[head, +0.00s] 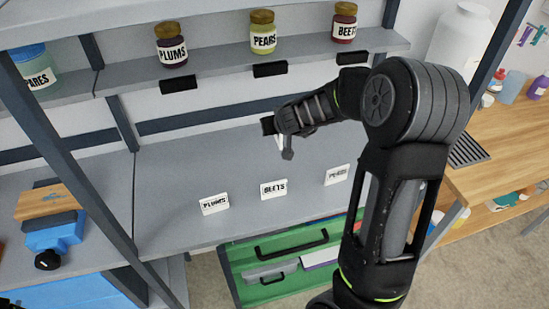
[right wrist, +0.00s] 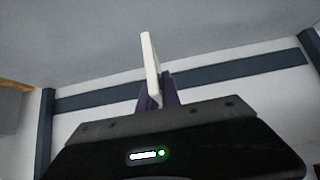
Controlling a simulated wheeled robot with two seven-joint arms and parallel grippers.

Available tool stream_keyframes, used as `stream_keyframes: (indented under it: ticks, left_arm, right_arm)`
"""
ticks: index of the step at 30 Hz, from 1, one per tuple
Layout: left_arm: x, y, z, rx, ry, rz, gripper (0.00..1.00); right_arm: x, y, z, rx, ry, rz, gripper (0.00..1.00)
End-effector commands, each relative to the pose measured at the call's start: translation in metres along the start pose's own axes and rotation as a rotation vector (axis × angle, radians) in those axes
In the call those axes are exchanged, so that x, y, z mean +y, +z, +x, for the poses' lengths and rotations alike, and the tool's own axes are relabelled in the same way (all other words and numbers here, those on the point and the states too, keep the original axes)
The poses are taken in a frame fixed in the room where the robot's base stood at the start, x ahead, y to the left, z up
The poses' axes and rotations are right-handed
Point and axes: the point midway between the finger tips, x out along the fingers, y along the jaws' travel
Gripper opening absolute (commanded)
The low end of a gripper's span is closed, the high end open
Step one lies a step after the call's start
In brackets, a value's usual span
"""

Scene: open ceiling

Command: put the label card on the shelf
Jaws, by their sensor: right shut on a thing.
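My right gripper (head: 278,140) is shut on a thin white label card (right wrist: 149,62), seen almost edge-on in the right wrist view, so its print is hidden. In the head view the gripper is over the lower shelf (head: 200,165), and only a sliver of the card shows. Three white cards stand on that shelf: PLUMS (head: 214,204), BEETS (head: 273,189) and one too faint to read surely (head: 337,175). The upper shelf (head: 215,65) has black holders on its front edge, at left (head: 178,85), middle (head: 270,69) and right (head: 352,59). My left gripper is out of view.
Jars of plums (head: 171,47), pears (head: 263,35) and beets (head: 344,24) stand on the upper shelf. A dark post (head: 65,150) crosses at left. A green drawer (head: 290,262) is below. A wooden counter (head: 500,180) is at right.

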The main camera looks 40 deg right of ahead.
Motion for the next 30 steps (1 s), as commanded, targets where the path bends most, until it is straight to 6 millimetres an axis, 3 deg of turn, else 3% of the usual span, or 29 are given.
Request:
stream_keyframes:
  ticks: [8,17,18,22,30]
  left_arm:
    - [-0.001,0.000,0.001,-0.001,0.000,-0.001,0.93]
    - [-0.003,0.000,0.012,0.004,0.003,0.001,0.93]
    - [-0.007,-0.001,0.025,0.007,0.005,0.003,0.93]
    - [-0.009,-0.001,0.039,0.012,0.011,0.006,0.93]
    - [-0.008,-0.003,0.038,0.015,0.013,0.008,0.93]
  right_arm:
    - [0.000,0.001,0.001,-0.001,0.001,0.000,0.00]
    - [0.002,0.022,0.021,-0.003,0.002,0.002,0.00]
    - [0.001,0.033,0.032,-0.003,0.001,0.001,0.00]
    - [0.001,0.045,0.044,-0.002,0.001,0.001,0.00]
    - [0.000,0.044,0.044,0.000,0.000,0.000,0.00]
